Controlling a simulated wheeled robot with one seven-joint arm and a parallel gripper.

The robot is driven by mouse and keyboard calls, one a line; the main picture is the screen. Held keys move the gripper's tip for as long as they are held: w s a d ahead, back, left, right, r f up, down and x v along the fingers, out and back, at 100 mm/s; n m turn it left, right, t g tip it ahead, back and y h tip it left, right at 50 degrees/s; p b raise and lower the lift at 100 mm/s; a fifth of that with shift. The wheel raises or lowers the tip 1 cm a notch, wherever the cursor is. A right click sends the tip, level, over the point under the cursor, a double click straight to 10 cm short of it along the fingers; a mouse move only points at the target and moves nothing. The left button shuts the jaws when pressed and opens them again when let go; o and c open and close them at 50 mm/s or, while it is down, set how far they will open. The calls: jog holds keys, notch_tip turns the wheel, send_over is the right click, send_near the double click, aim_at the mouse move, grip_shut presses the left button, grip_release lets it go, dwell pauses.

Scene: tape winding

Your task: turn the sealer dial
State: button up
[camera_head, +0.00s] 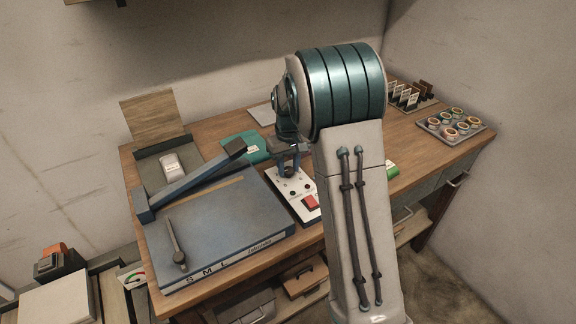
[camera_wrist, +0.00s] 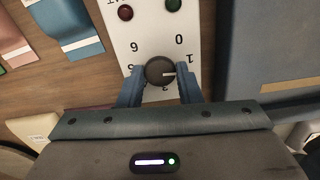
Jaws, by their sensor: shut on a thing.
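The sealer dial (camera_wrist: 158,70) is a round dark knob on a white panel (camera_wrist: 152,38), with printed numbers around it. Its white mark points right in the wrist view, near the number 1. My gripper (camera_wrist: 161,84) is shut on the dial, with one blue finger on each side of it. In the head view my gripper (camera_head: 288,168) reaches down over the white panel (camera_head: 283,183), and the dial is hidden there. A red switch (camera_head: 311,202) sits at the panel's near end.
A blue-grey board (camera_head: 220,225) with a long lever (camera_head: 200,176) stands close left of the panel. A teal pad (camera_head: 246,147) lies behind. A tray of round pots (camera_head: 450,124) and a card rack (camera_head: 408,96) are at the right.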

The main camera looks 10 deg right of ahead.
jog(key=m, duration=0.4)
jog(key=shift+m, duration=0.3)
jog(key=m, duration=0.4)
jog(key=shift+m+p, duration=0.3)
jog(key=m, duration=0.3)
jog(key=shift+r+m+p, duration=0.1)
jog(key=shift+m+p, duration=0.2)
jog(key=shift+p, duration=0.05)
jog(key=m+p, duration=0.1)
jog(key=m, duration=0.3)
jog(key=shift+m, duration=0.3)
jog(key=m+p, duration=0.2)
jog(key=m, duration=0.2)
jog(key=shift+m, duration=0.3)
jog(key=m+p, duration=0.2)
jog(key=m, duration=0.2)
jog(key=shift+r+p, duration=0.1)
jog(key=shift+p, duration=0.2)
jog(key=m+p, duration=0.3)
jog(key=m, duration=0.1)
jog(key=shift+m, duration=0.4)
jog(key=shift+m+p, duration=1.15)
jog(key=shift+m, duration=0.75)
jog(key=shift+f, duration=0.2)
